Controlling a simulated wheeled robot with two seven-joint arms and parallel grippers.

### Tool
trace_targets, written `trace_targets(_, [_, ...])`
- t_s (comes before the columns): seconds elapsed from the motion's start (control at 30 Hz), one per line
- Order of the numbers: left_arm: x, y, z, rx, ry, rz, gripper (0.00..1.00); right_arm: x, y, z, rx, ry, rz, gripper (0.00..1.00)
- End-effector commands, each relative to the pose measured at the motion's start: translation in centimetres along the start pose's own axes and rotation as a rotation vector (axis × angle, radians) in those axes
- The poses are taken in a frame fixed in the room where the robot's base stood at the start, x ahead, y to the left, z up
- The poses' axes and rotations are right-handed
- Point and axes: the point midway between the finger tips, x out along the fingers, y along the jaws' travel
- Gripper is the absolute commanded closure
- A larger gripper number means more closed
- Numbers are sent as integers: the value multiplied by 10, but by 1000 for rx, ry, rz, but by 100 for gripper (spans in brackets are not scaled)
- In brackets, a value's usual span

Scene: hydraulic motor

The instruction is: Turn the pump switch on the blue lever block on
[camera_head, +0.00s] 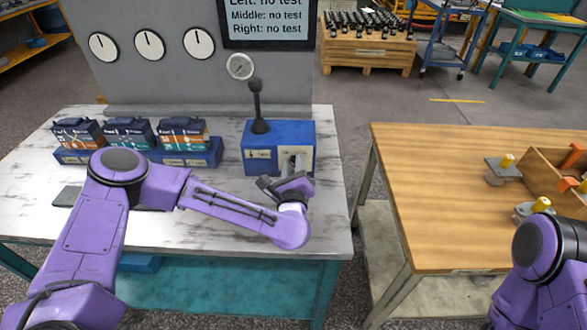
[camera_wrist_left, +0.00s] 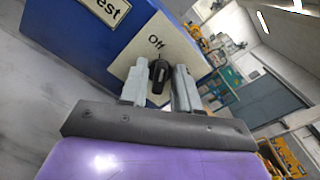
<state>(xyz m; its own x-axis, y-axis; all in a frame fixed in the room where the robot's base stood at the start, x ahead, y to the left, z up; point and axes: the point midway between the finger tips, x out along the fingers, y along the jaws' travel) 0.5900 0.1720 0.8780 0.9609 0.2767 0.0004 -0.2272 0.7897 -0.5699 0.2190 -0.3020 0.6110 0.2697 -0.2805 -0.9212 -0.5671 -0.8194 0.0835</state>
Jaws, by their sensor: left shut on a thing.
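The blue lever block (camera_head: 262,134) stands on the right part of the white worktable, with a black lever (camera_head: 257,100) upright on top. The pump switch is a black knob (camera_wrist_left: 158,72) on the block's pale front plate (camera_wrist_left: 140,62), below the word "Off" in the left wrist view. My left gripper (camera_wrist_left: 158,85) is at this plate, with one grey finger on each side of the knob, shut on it. In the head view the left gripper (camera_head: 291,168) covers the knob. My right arm shows at the lower right of the head view, but its gripper is out of view.
Several motor units (camera_head: 130,132) stand in a blue holder to the left of the block. Behind is a grey panel with dials (camera_head: 149,44), a gauge (camera_head: 240,66) and a screen reading "no test". A wooden table (camera_head: 440,200) stands to the right, across a gap.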

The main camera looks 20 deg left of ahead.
Motion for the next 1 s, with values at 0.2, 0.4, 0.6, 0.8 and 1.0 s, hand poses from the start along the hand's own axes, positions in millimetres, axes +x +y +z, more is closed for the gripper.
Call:
trace_targets(0.2, [-1,1,-4,195,1,-2,99,15,-1,6,0,0,0,17])
trace_targets(0.4, [-1,0,-3,387,2,-2,99,23,-2,10,0,0,0,17])
trace_targets(0.6, [-1,-1,-4,578,3,-1,99,30,-3,12,0,0,0,17])
trace_targets(0.8, [-1,-2,-4,769,3,-1,99,35,-3,14,0,0,0,17])
trace_targets(1.0, [-1,-2,-4,958,4,-2,99,38,-3,16,0,0,0,17])
